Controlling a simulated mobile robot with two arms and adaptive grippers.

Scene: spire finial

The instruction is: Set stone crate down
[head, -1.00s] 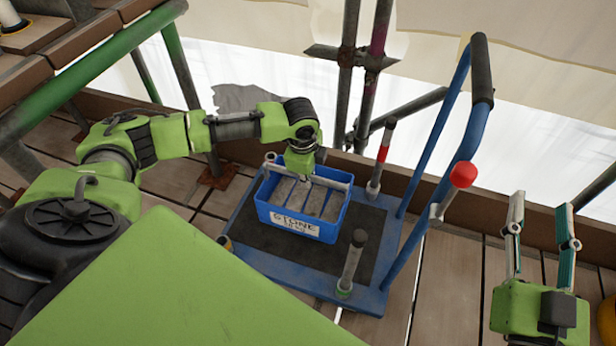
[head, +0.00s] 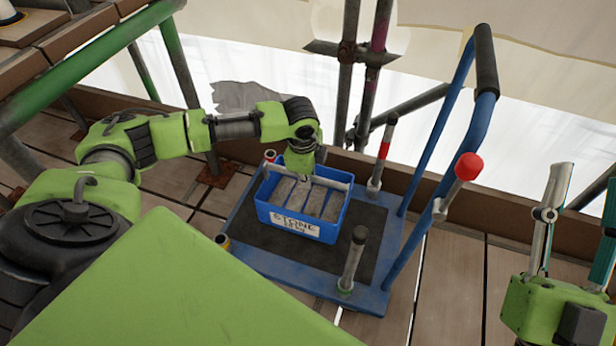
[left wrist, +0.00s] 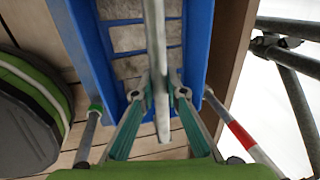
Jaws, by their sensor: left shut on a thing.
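The blue stone crate (head: 325,233) holds several grey stone blocks (head: 325,203) and has a white STONE label on its front. It appears upright on the dark mat of the trolley (head: 260,238); a small gap beneath cannot be ruled out. My left gripper (head: 306,180) is over the crate, shut on its pale handle bar (head: 335,184). The bar (left wrist: 157,60) runs between the fingers in the left wrist view, with the blue crate wall (left wrist: 197,40) beyond. My right gripper (head: 585,190) is at the right edge, fingers apart and empty, away from the crate.
Short posts stand at the trolley's corners, including a red-and-white one (head: 383,155) and a grey one (head: 352,258). Scaffold poles (head: 347,75) stand behind.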

